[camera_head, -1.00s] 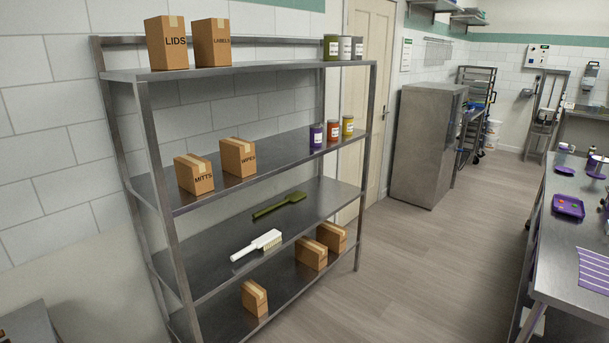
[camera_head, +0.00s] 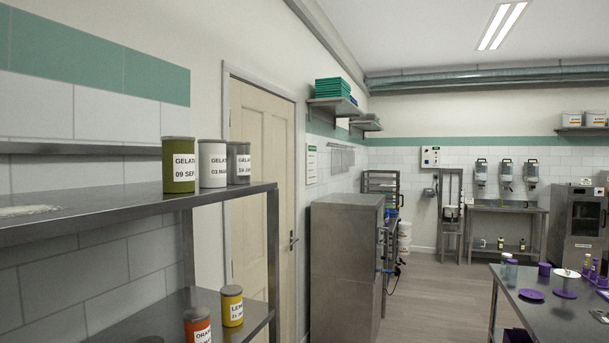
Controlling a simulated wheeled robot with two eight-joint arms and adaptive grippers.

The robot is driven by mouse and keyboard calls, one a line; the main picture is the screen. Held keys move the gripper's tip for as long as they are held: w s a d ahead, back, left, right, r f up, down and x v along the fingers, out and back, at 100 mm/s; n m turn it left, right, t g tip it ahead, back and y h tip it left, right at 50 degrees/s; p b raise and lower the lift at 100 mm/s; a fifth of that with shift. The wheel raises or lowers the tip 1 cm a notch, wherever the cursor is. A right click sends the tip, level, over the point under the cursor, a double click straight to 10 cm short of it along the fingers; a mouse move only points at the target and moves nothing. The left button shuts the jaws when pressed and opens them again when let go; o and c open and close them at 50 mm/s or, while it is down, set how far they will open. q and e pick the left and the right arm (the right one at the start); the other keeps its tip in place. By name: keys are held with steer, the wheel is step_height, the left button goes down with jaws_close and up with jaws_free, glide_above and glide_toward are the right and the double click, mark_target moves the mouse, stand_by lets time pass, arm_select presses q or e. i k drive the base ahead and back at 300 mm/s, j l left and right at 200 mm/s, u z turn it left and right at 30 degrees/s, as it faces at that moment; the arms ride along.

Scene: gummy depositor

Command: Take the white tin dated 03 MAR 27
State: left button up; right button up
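The white tin (camera_head: 212,163) stands upright on the top shelf of the metal rack, near its right end. Its label reads "GELAT..." and "03 MAR", with the rest cut off at the tin's edge. An olive green tin (camera_head: 178,165) labelled "09 SEP" stands to its left. A grey tin (camera_head: 239,162) stands to its right, its label partly hidden by the white tin. Neither of my grippers is in view.
The rack's top shelf (camera_head: 110,207) is mostly bare left of the tins. An orange tin (camera_head: 197,325) and a yellow tin (camera_head: 232,306) stand on the shelf below. A door (camera_head: 262,190) and a steel cabinet (camera_head: 345,265) lie beyond. Floor is clear toward the back right.

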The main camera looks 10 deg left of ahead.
mark_target(212, 152)
steer(key=i+l+z, duration=0.15)
steer(key=i+z, duration=0.3)
steer(key=i, duration=0.6)
steer(key=i+j+z, duration=0.2)
steer(key=i+z, duration=0.2)
steer(key=i, duration=0.65)
steer(key=i+u, duration=0.15)
steer(key=u, duration=3.45)
